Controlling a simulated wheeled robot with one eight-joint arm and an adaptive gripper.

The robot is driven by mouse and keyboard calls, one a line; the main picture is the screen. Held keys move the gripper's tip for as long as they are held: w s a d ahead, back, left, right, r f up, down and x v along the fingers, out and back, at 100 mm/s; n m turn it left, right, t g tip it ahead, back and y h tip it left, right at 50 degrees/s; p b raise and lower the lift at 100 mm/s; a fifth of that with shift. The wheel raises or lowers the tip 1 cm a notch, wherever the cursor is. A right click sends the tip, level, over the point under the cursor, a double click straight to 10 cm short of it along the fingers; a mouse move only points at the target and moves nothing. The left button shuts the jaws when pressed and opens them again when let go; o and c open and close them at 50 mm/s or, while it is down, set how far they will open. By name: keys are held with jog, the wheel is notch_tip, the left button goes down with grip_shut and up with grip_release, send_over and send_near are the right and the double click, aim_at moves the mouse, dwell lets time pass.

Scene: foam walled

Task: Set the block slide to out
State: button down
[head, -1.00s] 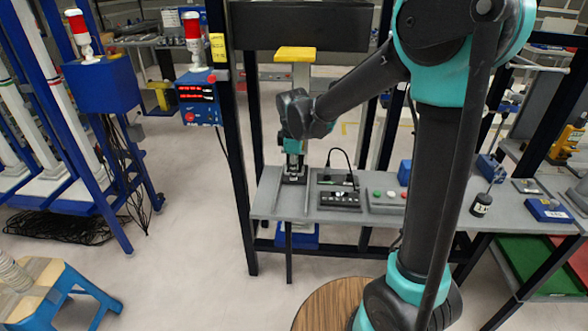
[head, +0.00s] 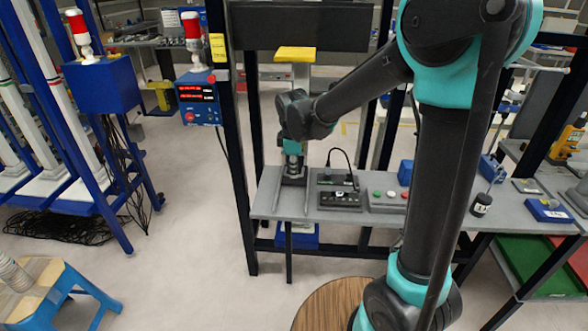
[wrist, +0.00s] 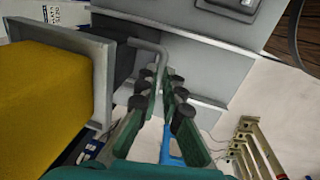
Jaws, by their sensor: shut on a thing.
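In the wrist view, a dark block (wrist: 123,58) sits in a grey metal housing (wrist: 185,50), with a bent grey handle (wrist: 152,47) reaching out from it. I take this to be the block slide. My gripper (wrist: 160,88) has its two padded fingers closed around the handle's end, which is partly hidden between them. In the head view, my gripper (head: 293,168) points down at the left end of the grey bench, beside a small dark part there. The slide's exact position is hard to read from that view.
A large yellow block (wrist: 40,95) fills the left of the wrist view, close to my gripper. In the head view, a yellow-topped post (head: 295,53) stands behind my wrist. A black switch panel (head: 338,199) and a button box (head: 388,198) lie right along the bench.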

jog(key=s, duration=1.3)
jog(key=shift+s+a, duration=0.2)
jog(key=shift+s, duration=0.2)
jog(key=shift+f, duration=0.1)
jog(key=c, duration=2)
grip_release()
jog(key=shift+s, duration=0.1)
jog(key=o, duration=0.4)
jog(key=shift+c, duration=0.2)
notch_tip(320, 180, up, 12)
jog(key=s, duration=0.1)
jog(key=shift+s, duration=0.4)
